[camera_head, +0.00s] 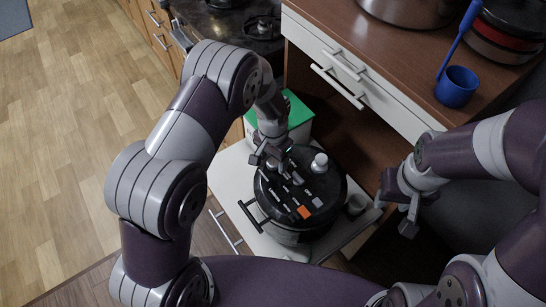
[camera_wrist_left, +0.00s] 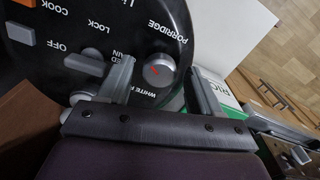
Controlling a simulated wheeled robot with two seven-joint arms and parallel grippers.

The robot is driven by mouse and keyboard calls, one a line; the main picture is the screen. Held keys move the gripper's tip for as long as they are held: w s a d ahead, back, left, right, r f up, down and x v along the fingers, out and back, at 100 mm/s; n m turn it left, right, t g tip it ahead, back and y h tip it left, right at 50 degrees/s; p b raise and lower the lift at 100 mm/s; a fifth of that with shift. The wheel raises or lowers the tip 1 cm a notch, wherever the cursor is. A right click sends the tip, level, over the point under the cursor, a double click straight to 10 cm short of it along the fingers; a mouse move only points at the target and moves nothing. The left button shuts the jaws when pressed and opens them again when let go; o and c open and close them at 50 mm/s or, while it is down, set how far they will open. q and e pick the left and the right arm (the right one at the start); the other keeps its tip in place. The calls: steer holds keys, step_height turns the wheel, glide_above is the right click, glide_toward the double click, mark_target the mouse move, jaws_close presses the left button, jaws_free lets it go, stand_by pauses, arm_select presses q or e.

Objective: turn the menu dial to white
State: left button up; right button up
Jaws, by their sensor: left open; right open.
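The menu dial (camera_wrist_left: 159,70) is a round grey knob with a red mark on the black cooker lid (camera_head: 325,205). In the left wrist view, upside-down labels around it read "PORRIDGE", "WHITE R…" and a partly hidden "…ED …AIN". I cannot tell exactly which label the red mark points to. My left gripper (camera_head: 270,160) is over the far left part of the lid. In the left wrist view its two open fingers (camera_wrist_left: 160,78) stand on either side of the dial, with visible gaps. My right gripper (camera_head: 396,205) is open and empty, right of the cooker.
The cooker stands on a white pull-out shelf (camera_head: 228,170). A white knob (camera_head: 319,163) rises from the lid, and an orange button (camera_head: 304,212) sits near its front. A green-topped box (camera_head: 298,111) is behind. The wooden counter (camera_head: 400,60) holds a blue ladle (camera_head: 457,87).

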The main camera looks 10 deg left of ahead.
arm_select(q)
steer(key=c, duration=1)
steer(key=shift+c, duration=0.2)
steer(key=shift+n, duration=0.4)
steer(key=n+p, duration=0.1)
steer(key=n, duration=0.3)
steer(key=shift+r+n, duration=0.1)
steer(key=shift+n, duration=0.3)
steer(key=n+p, duration=0.1)
steer(key=n, duration=0.5)
steer(key=n+p, duration=0.1)
steer(key=n, duration=0.5)
steer(key=shift+n, duration=0.4)
steer(key=n, duration=0.5)
steer(key=shift+n, duration=0.4)
